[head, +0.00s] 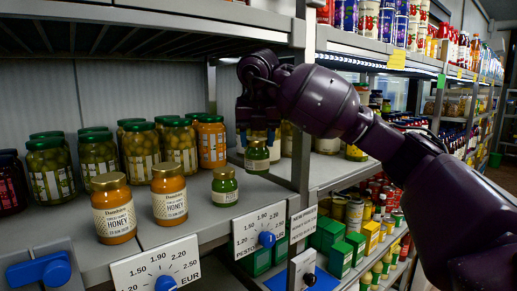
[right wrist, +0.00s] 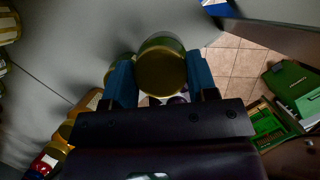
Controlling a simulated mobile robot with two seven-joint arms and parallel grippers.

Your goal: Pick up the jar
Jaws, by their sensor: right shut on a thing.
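The gripper hides part of the jar's top in the head view. A similar small green jar (head: 225,187) stands on the shelf (head: 200,214) to its left, near the front edge. My left gripper is in neither view.
Two honey jars (head: 169,196) stand left of the small jar. Taller pickle jars (head: 97,156) and an orange jar (head: 211,143) stand behind. Price cards (head: 259,230) line the front edge. Green boxes (head: 340,258) stand lower right.

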